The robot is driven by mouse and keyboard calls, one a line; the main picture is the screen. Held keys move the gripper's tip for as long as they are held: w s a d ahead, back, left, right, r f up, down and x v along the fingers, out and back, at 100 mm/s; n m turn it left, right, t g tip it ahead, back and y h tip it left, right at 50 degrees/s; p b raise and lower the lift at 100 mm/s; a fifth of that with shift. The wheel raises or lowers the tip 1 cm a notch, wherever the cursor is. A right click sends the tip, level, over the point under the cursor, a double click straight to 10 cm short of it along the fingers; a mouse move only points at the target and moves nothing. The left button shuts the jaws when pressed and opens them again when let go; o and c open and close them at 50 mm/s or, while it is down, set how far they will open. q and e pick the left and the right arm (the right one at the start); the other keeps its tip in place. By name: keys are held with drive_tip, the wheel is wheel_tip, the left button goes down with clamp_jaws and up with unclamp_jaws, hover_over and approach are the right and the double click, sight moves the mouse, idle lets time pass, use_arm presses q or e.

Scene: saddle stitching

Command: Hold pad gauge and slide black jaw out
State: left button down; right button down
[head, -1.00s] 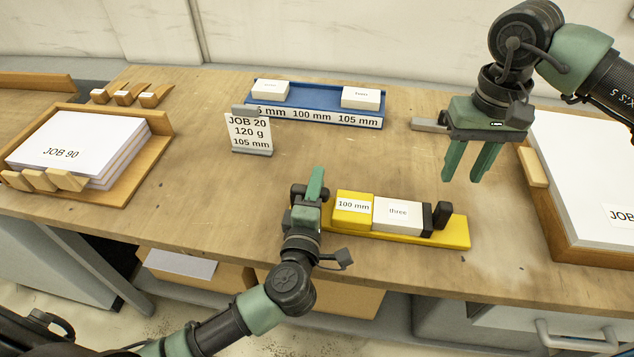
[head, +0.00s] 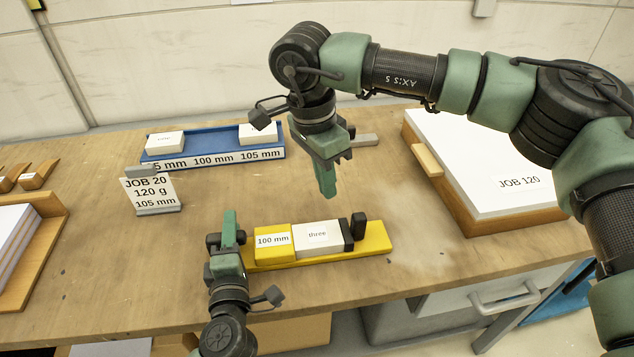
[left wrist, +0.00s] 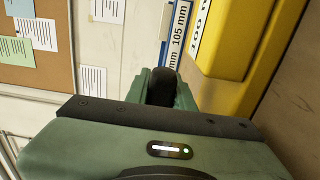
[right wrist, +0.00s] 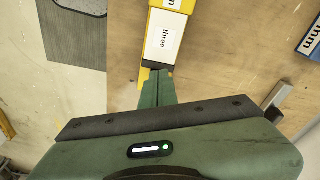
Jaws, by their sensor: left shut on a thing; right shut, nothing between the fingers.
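The yellow pad gauge (head: 376,241) lies on the table, with a yellow block labelled "100 mm" (head: 272,242) at its left and a white block labelled "three" (head: 318,238) beside it. A black jaw (head: 347,235) stands against the white block's right end, and a black upright post (head: 359,226) stands just right of it. My left gripper (head: 229,232) is shut on the dark part at the gauge's left end, seen between its fingers in the left wrist view (left wrist: 160,88).
A blue tray (head: 215,159) with two white blocks stands behind. A "JOB 20" card stand (head: 150,195) is at the left. A wooden tray (head: 455,205) of "JOB 120" paper is at the right. A grey bar (head: 363,140) lies behind my right gripper.

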sight(365, 215)
use_arm(q)
drive_tip(key=shift+f, duration=0.15)
use_arm(e)
drive_tip(key=f+m, duration=0.1)
drive_tip(key=f, duration=0.2)
drive_tip(key=f+m, duration=0.1)
drive_tip(key=f, duration=0.2)
drive_tip(key=d+f+m, duration=0.1)
drive_tip(key=f+m, duration=0.1)
drive_tip(key=f, duration=0.1)
